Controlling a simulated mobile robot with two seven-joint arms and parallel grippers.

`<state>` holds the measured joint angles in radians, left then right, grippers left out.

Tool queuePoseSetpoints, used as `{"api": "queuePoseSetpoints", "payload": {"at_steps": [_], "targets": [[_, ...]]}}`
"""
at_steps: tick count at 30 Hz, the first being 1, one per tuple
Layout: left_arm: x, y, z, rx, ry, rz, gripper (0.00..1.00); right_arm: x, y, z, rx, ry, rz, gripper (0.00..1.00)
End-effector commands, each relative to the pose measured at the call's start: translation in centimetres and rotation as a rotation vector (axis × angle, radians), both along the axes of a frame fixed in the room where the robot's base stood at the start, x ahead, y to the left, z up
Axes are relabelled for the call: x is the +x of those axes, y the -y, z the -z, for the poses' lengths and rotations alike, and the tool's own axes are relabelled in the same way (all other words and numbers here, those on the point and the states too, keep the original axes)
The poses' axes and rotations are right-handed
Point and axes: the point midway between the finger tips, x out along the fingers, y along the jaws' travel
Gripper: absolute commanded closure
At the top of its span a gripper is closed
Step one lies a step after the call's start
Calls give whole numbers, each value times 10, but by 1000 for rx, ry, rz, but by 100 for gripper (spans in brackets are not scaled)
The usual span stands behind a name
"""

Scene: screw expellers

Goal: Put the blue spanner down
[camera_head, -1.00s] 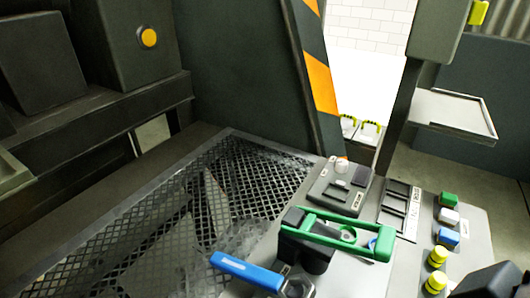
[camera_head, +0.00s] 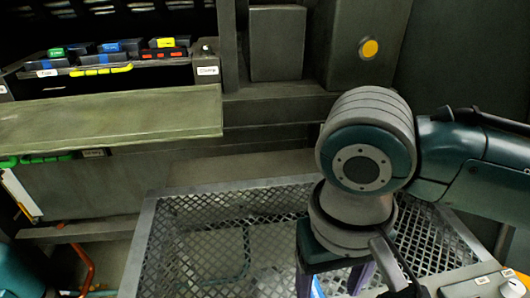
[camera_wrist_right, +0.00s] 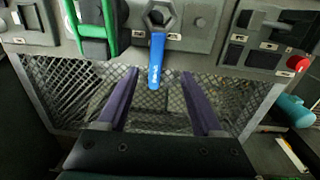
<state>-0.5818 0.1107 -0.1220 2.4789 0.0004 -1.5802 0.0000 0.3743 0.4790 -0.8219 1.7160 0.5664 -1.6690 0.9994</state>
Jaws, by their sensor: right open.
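The blue spanner (camera_wrist_right: 156,62) shows in the right wrist view. Its grey ring head (camera_wrist_right: 158,17) is at the grey panel (camera_wrist_right: 232,22), and its blue handle sticks out over the mesh. My right gripper (camera_wrist_right: 158,80) is open, with its purple fingers on either side of the handle and gaps visible on both sides. In the head view my right gripper (camera_head: 335,284) is at the bottom, partly cut off, with a bit of the blue handle (camera_head: 317,288) showing beside a finger. My left gripper is not in view.
A metal mesh basket (camera_head: 200,235) lies under the right arm. A green-framed tool (camera_wrist_right: 112,22) is left of the spanner in the wrist view. A red button (camera_wrist_right: 298,63) is to the right. A shelf (camera_head: 110,118) with coloured bins stands at the back left.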

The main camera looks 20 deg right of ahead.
Motion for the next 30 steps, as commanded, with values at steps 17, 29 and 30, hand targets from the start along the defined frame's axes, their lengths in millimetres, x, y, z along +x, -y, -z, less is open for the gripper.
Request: {"api": "queuePoseSetpoints", "payload": {"at_steps": [17, 29, 30], "targets": [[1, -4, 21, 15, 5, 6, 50, 1, 13, 68, -15, -6, 21, 32], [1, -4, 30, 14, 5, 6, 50, 1, 17, 98, -12, -3, 18, 32], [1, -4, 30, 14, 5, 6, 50, 1, 17, 98, -12, -3, 18, 32]]}}
